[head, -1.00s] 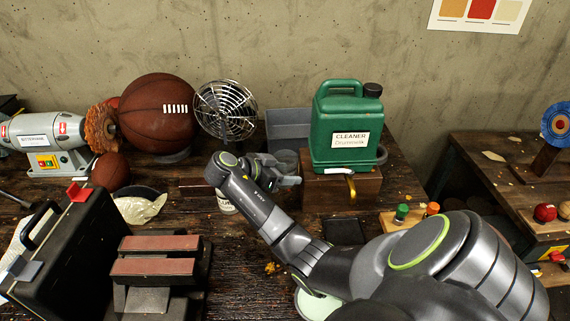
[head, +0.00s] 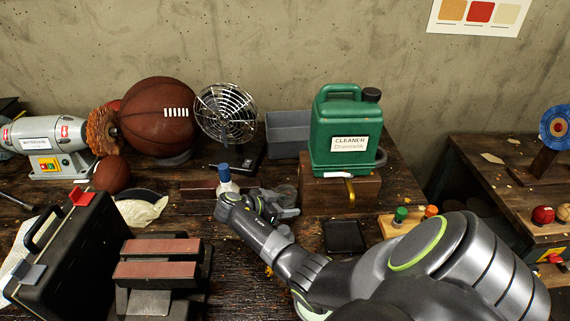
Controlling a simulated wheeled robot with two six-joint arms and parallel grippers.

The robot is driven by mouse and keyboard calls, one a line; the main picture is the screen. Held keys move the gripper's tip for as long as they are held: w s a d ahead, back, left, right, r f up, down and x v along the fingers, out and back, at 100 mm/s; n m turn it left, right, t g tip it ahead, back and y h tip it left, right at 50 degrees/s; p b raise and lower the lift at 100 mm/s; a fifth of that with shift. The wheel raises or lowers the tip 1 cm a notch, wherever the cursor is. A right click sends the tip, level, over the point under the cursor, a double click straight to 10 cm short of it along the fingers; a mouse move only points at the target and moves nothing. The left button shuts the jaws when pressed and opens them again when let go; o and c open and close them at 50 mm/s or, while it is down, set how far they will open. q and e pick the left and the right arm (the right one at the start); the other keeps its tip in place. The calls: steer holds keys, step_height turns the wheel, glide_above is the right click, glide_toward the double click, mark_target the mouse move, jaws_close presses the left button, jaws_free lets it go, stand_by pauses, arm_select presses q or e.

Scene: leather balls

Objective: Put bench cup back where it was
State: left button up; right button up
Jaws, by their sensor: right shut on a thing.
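My right gripper (head: 284,210) is in the middle of the bench, its arm coming in from the lower right. It is shut on a small grey cup (head: 287,192), which I take to be the bench cup. The cup shows just behind the fingers, left of the wooden block under the green cleaner jug. The fingers and wrist hide its lower part, so I cannot tell whether it touches the bench. My left gripper is not in view.
A blue-capped white bottle (head: 226,180) stands close behind my right wrist. The green cleaner jug (head: 345,135) sits on a wooden block (head: 330,197). A black square tray (head: 345,237) lies in front of it. A fan (head: 226,112) and grey bin (head: 290,130) stand behind.

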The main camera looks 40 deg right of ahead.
steer(key=shift+f, duration=0.15)
steer(key=o, duration=1.1)
steer(key=b+v, duration=0.2)
steer(key=v, duration=0.5)
steer(key=shift+a+r, duration=0.25)
steer(key=shift+r, duration=0.05)
